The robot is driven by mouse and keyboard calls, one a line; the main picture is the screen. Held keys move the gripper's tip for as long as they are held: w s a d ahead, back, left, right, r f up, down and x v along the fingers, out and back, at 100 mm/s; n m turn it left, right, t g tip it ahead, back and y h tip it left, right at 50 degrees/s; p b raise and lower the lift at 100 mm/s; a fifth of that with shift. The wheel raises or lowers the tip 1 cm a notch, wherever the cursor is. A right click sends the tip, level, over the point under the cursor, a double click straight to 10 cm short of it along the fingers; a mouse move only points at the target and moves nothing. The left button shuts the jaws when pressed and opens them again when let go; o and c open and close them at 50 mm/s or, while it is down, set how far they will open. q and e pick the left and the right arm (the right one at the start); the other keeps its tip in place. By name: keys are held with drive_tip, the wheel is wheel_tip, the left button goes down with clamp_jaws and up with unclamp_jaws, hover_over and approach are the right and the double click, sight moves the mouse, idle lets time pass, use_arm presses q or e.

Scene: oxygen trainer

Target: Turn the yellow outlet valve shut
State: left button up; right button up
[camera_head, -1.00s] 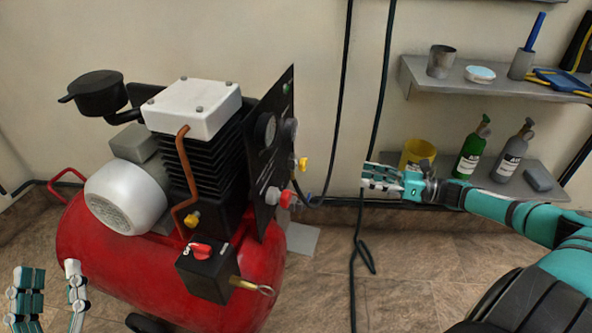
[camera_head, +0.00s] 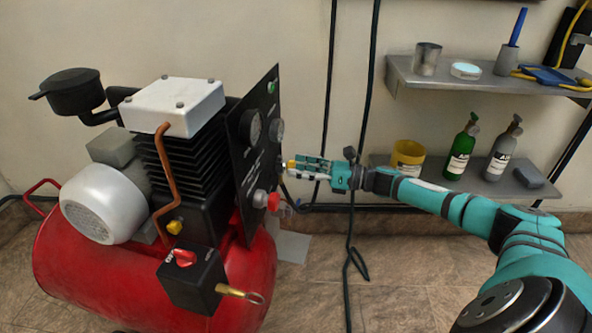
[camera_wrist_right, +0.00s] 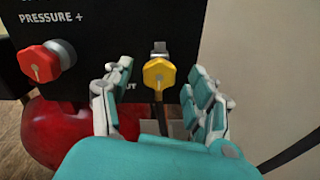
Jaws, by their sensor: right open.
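The yellow outlet valve (camera_wrist_right: 158,74) sits on the black control panel (camera_wrist_right: 115,22), with a grey metal fitting behind it. My left gripper is not in view now.
A red pressure knob (camera_head: 273,201) is below the valve, left of it in the wrist view. The red compressor tank (camera_head: 85,275) stands below. A black hose hangs from the outlet. Shelves with green and grey bottles (camera_head: 461,150) are at right.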

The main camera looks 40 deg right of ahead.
drive_tip(key=shift+w+a, duration=0.45)
drive_tip(key=shift+w, duration=0.1)
drive_tip(key=c, duration=1.1)
drive_tip(key=shift+c, duration=0.2)
